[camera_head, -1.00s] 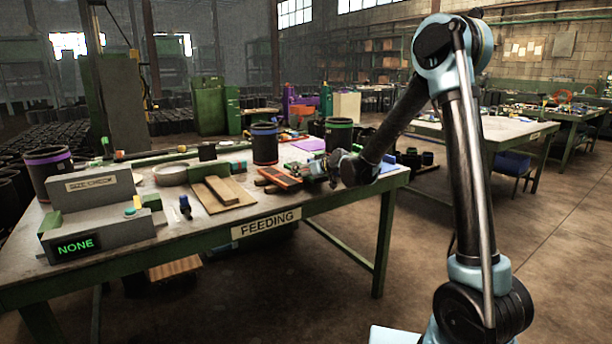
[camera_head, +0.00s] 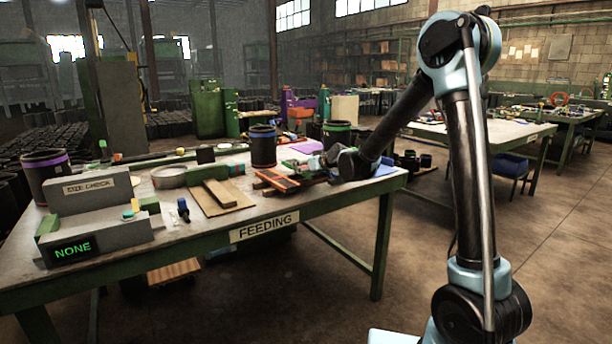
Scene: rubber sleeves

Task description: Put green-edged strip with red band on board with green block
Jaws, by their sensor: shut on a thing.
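My gripper (camera_head: 331,163) is at the right end of the feeding table, low over the tabletop. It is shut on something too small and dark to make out. I cannot pick out a green-edged strip with a red band. A brown board (camera_head: 238,200) lies at mid-table with a wooden block (camera_head: 218,193) on it. A green block (camera_head: 236,170) stands behind that board; I cannot tell whether it rests on a board. A blue board or sheet (camera_head: 386,169) lies at the table's right end, partly hidden by my wrist.
An orange-edged frame (camera_head: 279,181) lies left of my gripper. Black cylinders with a blue band (camera_head: 263,150) and a green band (camera_head: 337,134) stand behind. A grey size-check fixture (camera_head: 98,215) showing NONE stands at the left. The table's front edge (camera_head: 330,206) is clear.

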